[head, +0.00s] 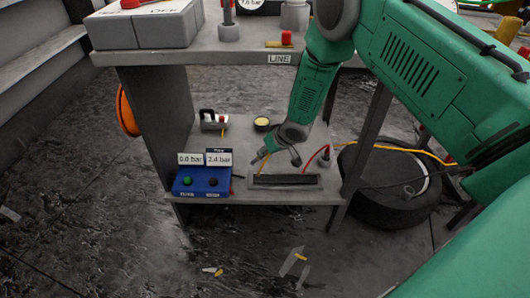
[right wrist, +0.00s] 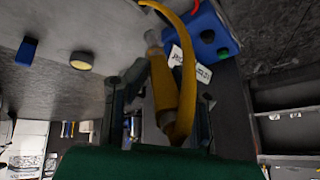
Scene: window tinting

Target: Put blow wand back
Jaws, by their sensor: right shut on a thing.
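My right gripper (head: 277,157) is over the lower shelf (head: 215,165) of the cart, near a dark slotted holder (head: 285,181) at its front edge. In the right wrist view, my right gripper (right wrist: 158,110) is shut on the yellow blow wand (right wrist: 160,85), which has a grey tip (right wrist: 153,40). A yellow hose (right wrist: 183,125) curves beside the wand. My left gripper is not in view.
The upper shelf (head: 240,48) overhangs. A tyre (head: 385,190) lies at right.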

